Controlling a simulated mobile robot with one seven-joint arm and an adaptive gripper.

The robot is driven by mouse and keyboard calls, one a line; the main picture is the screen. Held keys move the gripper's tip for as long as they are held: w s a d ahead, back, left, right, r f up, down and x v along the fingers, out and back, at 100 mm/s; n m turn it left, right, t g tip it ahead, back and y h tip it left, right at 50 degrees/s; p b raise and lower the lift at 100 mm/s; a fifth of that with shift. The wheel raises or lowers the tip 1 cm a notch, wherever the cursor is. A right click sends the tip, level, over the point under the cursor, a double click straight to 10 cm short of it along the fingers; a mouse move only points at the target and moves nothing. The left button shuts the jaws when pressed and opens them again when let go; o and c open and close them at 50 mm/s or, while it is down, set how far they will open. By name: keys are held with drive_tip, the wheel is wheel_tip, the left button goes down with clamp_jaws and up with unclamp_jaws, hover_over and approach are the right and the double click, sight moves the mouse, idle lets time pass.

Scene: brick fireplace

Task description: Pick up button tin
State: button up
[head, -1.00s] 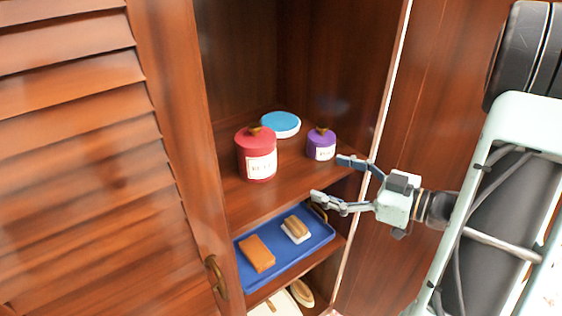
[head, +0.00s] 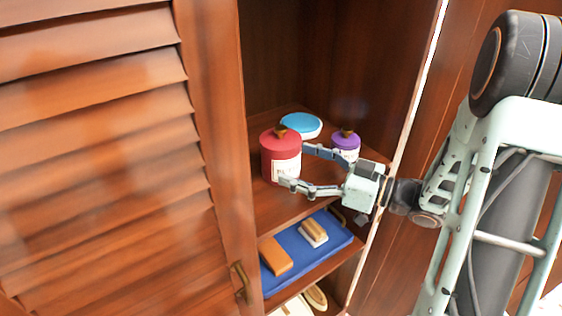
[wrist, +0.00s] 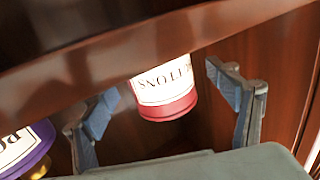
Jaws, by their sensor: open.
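The button tin is a red, round tin (head: 275,158) with a white label and a brass-like knob, upright on the cabinet's upper shelf. In the wrist view it appears upside down (wrist: 165,100), its label lettering partly legible. My gripper (head: 296,168) is open, reaching in from the right with its fingers pointing at the tin. In the head view the fingers overlap the tin's right side. In the wrist view the tin shows between the two fingers; whether they touch it I cannot tell.
A purple tin (head: 346,141) stands just behind my gripper, close to its upper finger. A blue-lidded round container (head: 301,124) is behind the red tin. A blue tray (head: 335,244) with a sponge-like block and brush lies below. The louvred door (head: 95,150) and cabinet right edge flank the opening.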

sight(283, 157)
drive_tip(key=x, duration=0.4)
drive_tip(key=shift+w+a+r, duration=0.1)
drive_tip(key=shift+w, duration=0.1)
drive_tip(key=shift+c, duration=0.6)
drive_tip(key=c, duration=1.3)
drive_tip(key=shift+c, duration=0.2)
drive_tip(key=shift+r, duration=0.15)
